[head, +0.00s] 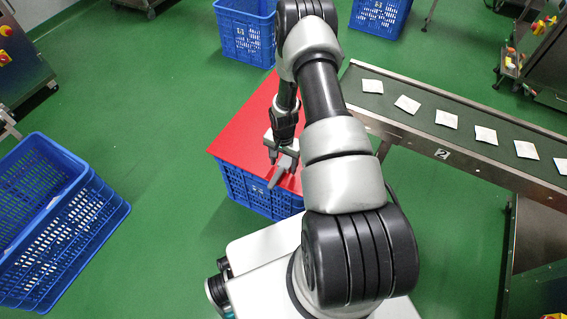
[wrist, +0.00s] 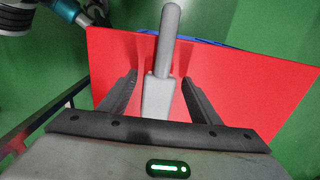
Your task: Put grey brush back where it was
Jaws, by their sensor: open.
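The grey brush (wrist: 168,42) has a rounded handle and a wider, flat part between my fingers in the wrist view. In the head view the brush (head: 283,169) shows at my fingertips, over the near part of a red board (head: 236,142). The handle points away from my palm and reaches past the board's edge in the wrist view (wrist: 240,75). My gripper (wrist: 160,82) is open, with one finger on each side of the brush and gaps between. I cannot tell whether the brush rests on the board. My gripper also shows in the head view (head: 273,157).
The red board lies on a blue crate (head: 245,192). A conveyor (head: 455,150) with several white teabag packets runs along the right. A stack of blue crates (head: 75,240) stands at the left. Green floor lies free between the stack and the board.

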